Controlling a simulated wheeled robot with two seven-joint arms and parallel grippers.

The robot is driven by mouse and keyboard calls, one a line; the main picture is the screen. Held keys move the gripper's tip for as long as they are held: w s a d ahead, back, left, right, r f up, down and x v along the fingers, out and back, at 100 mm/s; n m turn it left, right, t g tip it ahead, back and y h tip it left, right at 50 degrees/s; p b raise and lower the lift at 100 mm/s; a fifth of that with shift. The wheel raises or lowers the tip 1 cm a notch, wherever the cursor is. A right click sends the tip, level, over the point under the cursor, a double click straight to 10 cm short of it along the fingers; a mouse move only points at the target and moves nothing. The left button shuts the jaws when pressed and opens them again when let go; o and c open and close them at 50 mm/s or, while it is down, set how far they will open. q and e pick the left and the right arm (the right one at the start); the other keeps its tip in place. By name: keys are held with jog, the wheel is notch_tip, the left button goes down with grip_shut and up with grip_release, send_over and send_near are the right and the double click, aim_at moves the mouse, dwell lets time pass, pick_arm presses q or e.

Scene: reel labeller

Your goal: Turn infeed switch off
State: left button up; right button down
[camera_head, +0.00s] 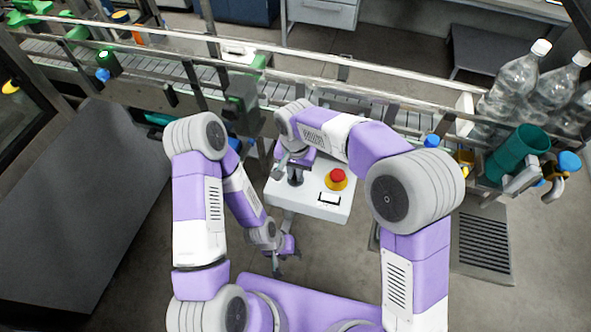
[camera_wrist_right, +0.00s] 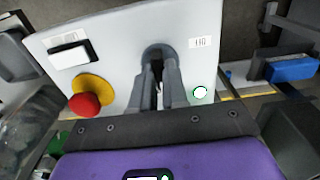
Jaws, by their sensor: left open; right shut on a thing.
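A white control box (camera_head: 310,205) stands in front of the conveyor, and its face (camera_wrist_right: 115,55) fills much of the right wrist view. My right gripper (camera_head: 292,174) is over the left part of the box. In the right wrist view its fingers (camera_wrist_right: 158,82) are shut on the switch. They hide much of the knob, so I cannot read its position. My left gripper (camera_head: 288,255) hangs low, open and empty, apart from the box.
A red mushroom button (camera_head: 337,177) on a yellow base and a black-and-white rectangular part (camera_head: 329,199) share the box face. A white round button (camera_wrist_right: 200,92) is near the fingers. A conveyor (camera_head: 190,70) runs behind. Clear bottles (camera_head: 513,80) stand right.

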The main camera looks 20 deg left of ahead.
jog(key=shift+n, duration=0.3)
jog(key=n+p, duration=0.1)
jog(key=n, duration=0.2)
jog(key=shift+n, duration=0.3)
jog(key=n, duration=0.4)
jog(key=shift+p, duration=0.35)
jog(key=n, duration=0.5)
jog(key=shift+p, duration=0.4)
jog(key=n+p, duration=0.1)
jog(key=n, duration=0.3)
jog(key=shift+n, duration=0.3)
jog(key=c, duration=1.1)
grip_release()
jog(key=shift+c, duration=0.2)
